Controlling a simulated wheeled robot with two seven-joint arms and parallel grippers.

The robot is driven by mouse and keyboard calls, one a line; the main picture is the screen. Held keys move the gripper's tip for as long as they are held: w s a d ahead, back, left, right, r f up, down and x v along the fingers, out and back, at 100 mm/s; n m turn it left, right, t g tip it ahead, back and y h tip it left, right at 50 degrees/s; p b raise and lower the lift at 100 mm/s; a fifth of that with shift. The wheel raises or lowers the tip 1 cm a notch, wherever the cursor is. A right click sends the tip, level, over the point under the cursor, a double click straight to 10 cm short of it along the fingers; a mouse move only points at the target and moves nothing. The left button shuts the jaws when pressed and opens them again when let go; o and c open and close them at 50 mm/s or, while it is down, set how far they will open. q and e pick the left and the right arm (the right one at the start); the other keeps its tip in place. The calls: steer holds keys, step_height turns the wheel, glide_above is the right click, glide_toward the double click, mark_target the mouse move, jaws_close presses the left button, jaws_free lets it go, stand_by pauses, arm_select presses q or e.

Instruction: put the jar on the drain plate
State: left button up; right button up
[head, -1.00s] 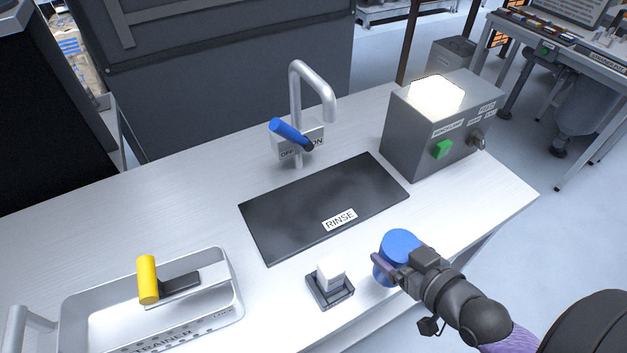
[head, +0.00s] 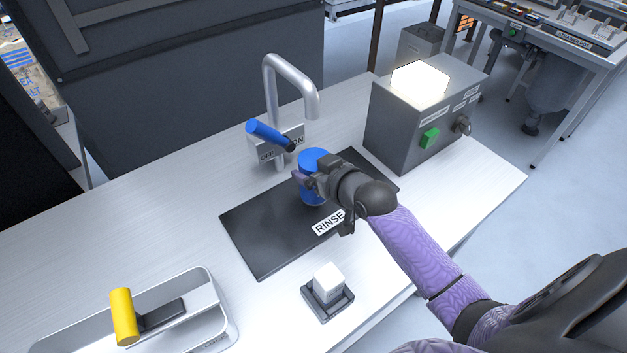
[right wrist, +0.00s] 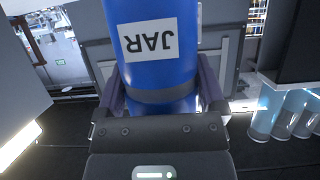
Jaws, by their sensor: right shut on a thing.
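The blue jar (head: 312,162) is upright over the dark drain plate (head: 262,236), which is labelled RINSE. My right gripper (head: 306,178) is shut on the jar. In the right wrist view the jar (right wrist: 155,75) shows its JAR label upside down, between the two fingers of my right gripper (right wrist: 160,98). I cannot tell whether the jar's base touches the plate. My left gripper is in neither view.
A tap (head: 290,75) with a blue lever (head: 268,134) stands behind the plate. A grey box (head: 400,135) with a green button is to its right. A white block in a black holder (head: 328,304) and a tray (head: 213,300) with a yellow-handled tool (head: 123,315) are in front.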

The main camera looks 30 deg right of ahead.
steer(key=shift+w+f, duration=0.2)
steer(key=shift+f, duration=0.05)
step_height(320, 180, down, 3)
steer(key=shift+f+b, duration=0.1)
steer(key=shift+b, duration=0.8)
steer(key=o, duration=1.1)
steer(key=shift+o, duration=0.2)
